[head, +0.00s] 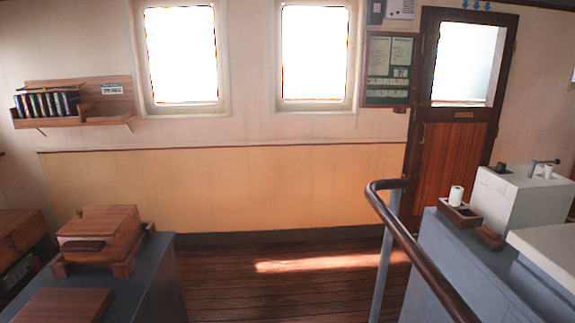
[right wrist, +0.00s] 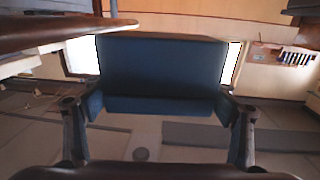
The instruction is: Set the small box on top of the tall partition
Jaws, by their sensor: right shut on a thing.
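My right gripper (right wrist: 160,106) shows in the right wrist view, with one dark finger at each side. It is shut on a dark blue box (right wrist: 162,66), whose broad flat face fills the space between and beyond the fingers. The box hides what lies straight behind it. I take this as the small box. The head view shows neither of my grippers, nor the blue box. I cannot tell which structure is the tall partition.
A dark handrail (head: 424,254) crosses the right front of the head view, beside a grey console (head: 440,262). A wooden case (head: 101,228) stands on a console at the left. Wooden floor (head: 285,285) lies clear between, before a door (head: 449,165).

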